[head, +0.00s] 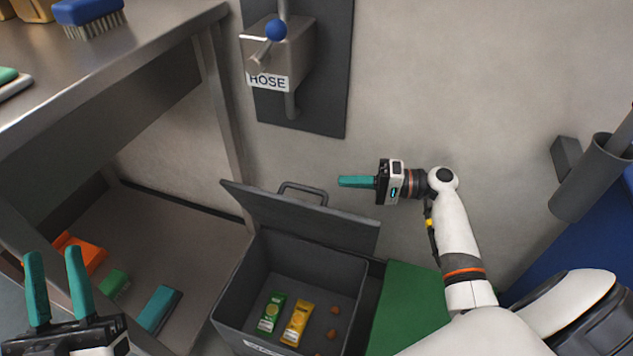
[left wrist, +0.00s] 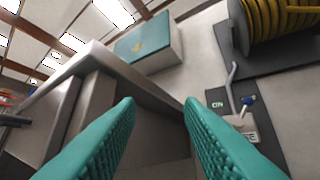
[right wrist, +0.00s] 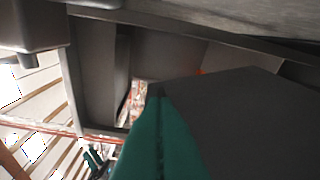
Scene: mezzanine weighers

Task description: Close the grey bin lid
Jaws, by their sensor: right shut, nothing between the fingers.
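The grey bin (head: 240,308) stands on the floor against the wall. Its lid (head: 310,218) is open, raised at the back edge and leaning toward the wall, with a handle (head: 303,188) on its far side. Inside the bin lie a green packet (head: 271,312), a yellow packet (head: 296,323) and several small brown pieces. My right gripper (head: 342,181) is shut and empty, level with the lid's top edge and just right of the handle, near the wall. A flat dark surface fills the right of the right wrist view. My left gripper (head: 57,262) is open and empty at the lower left.
A steel table (head: 130,65) stands at the left, with a blue brush (head: 88,14) on top. Its lower shelf (head: 165,235) holds orange, green and teal items. A hose valve box (head: 280,52) is on the wall. A green mat (head: 405,300) lies right of the bin.

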